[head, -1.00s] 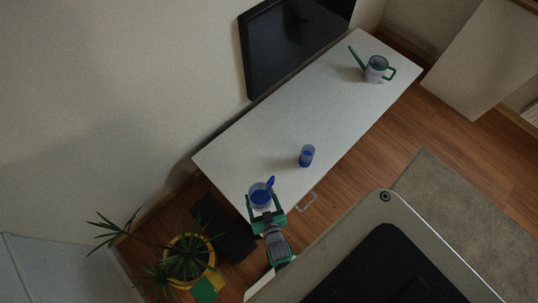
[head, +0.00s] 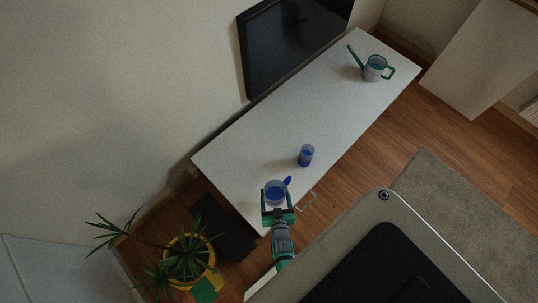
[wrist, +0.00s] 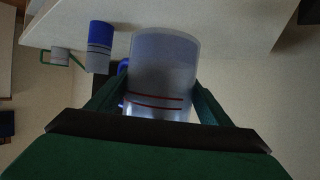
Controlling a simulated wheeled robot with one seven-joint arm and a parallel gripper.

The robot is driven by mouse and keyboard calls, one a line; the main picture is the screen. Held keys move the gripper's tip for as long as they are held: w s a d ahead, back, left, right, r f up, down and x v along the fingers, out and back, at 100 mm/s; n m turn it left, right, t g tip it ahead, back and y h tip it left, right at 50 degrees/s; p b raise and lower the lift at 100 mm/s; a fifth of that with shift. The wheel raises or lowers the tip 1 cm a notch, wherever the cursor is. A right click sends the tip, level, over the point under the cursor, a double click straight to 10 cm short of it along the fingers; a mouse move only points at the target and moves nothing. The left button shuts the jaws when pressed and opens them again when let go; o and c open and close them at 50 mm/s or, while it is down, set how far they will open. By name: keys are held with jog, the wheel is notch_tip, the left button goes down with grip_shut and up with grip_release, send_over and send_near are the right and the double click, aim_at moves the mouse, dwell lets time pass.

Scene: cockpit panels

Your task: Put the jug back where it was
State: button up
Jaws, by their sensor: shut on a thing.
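The jug (head: 275,187) is a see-through grey vessel with blue inside and a blue part sticking out at its right. It is over the near end of the white table (head: 262,132), close to the front edge. My gripper (head: 278,206) is shut on it from the near side. In the wrist view the jug (wrist: 163,75) stands between the two green fingers, with red lines on its wall. I cannot tell whether its base touches the table.
A blue cup (head: 306,155) stands to the jug's upper right; it also shows in the wrist view (wrist: 100,45). A green-handled watering can (head: 374,68) stands at the table's far end. The middle is clear. A potted plant (head: 188,262) stands on the floor at lower left.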

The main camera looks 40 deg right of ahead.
jog(key=w+f, duration=0.4)
jog(key=shift+f, duration=0.4)
jog(key=shift+a+f, duration=0.1)
jog(key=shift+f, duration=1.4)
jog(key=shift+f, duration=0.1)
jog(key=o, duration=1.4)
jog(key=shift+s, duration=0.1)
jog(key=shift+o, duration=0.2)
jog(key=v, duration=1.2)
jog(key=s+a+r+n+t+y, duration=0.1)
jog(key=a+r, duration=0.4)
jog(key=r, duration=0.8)
jog(key=s+a+r+n+t+y, duration=0.1)
jog(key=s+a+r+n+y, duration=0.2)
jog(key=r, duration=1.1)
jog(key=s+a+r+n+t+y, duration=0.2)
jog(key=a+r+y, duration=0.1)
jog(key=a+r, duration=0.6)
notch_tip(320, 180, up, 5)
jog(key=shift+s+a+f+n+y, duration=0.1)
jog(key=shift+s+a+n+y, duration=0.1)
jog(key=shift+n+y, duration=0.15)
